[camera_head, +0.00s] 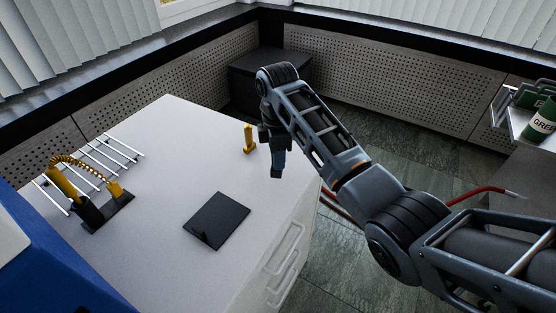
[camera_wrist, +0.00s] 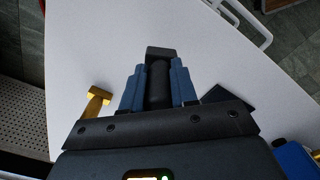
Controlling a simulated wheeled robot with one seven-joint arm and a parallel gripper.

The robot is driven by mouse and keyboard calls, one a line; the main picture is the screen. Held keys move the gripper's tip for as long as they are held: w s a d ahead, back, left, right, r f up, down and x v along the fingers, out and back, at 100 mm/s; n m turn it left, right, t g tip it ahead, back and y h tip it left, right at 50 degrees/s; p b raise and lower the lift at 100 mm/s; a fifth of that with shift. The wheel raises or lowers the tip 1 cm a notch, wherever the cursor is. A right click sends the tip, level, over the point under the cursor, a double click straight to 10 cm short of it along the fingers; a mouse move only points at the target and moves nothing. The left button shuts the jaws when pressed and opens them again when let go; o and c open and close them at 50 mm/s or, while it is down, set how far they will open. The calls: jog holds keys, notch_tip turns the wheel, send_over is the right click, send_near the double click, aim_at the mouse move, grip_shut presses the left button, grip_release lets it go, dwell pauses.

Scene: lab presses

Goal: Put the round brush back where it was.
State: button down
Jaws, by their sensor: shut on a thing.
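My gripper (camera_head: 277,170) hangs over the right edge area of the white worktop, fingers pointing down. In the wrist view its blue fingers (camera_wrist: 158,78) are shut on a dark cylinder with a square dark end, which I take to be the round brush (camera_wrist: 159,88). In the head view the brush is mostly hidden by the gripper, and I cannot tell its height above the worktop. A dark square mat (camera_head: 217,220) lies flat on the worktop, nearer the camera than my gripper. No other brush can be made out.
A small yellow upright piece (camera_head: 249,139) stands on the worktop (camera_head: 180,150) just left of my gripper. A yellow coiled-hose device (camera_head: 107,205) and a rack of white bars (camera_head: 110,155) are at left. A blue machine (camera_head: 50,260) fills the lower left. The worktop's middle is clear.

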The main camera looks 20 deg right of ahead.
jog(key=shift+f, duration=1)
jog(key=shift+f, duration=0.1)
jog(key=c, duration=0.9)
grip_release()
notch_tip(320, 180, up, 11)
jog(key=shift+r+p, duration=0.15)
jog(key=shift+p, duration=0.5)
jog(key=shift+r+p, duration=0.45)
jog(key=shift+r, duration=0.05)
